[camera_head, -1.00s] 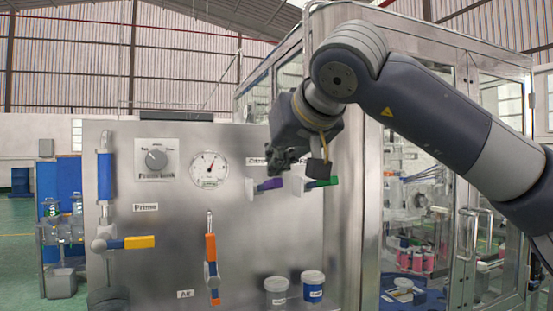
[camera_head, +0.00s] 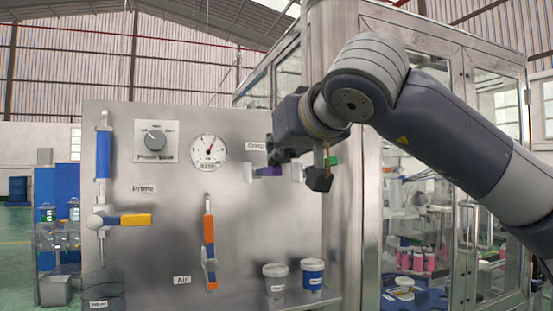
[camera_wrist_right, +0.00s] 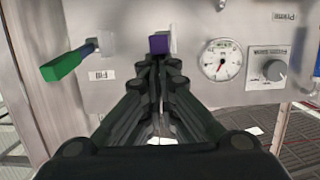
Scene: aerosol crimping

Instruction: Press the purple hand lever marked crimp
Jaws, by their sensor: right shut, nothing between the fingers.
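The purple lever (camera_head: 268,171) sticks out from the upper right of the metal panel, below a label that reads Crimp. In the right wrist view its purple end (camera_wrist_right: 159,45) is straight ahead of the fingertips. My right gripper (camera_wrist_right: 157,62) is shut and empty, its tips right at or just short of the purple end; I cannot tell whether they touch. In the head view my right gripper (camera_head: 275,155) is just above and beside the purple lever. The green lever (camera_wrist_right: 62,66), labelled Fill, is to the left in the wrist view. My left gripper is not in view.
The panel (camera_head: 240,225) also carries a yellow-handled valve (camera_head: 134,220), an orange lever (camera_head: 209,238), a gauge (camera_head: 208,152) and a knob (camera_head: 155,140). Two cups (camera_head: 275,280) (camera_head: 313,272) stand on its lower ledge. A glass-doored cabinet (camera_head: 450,150) is at right.

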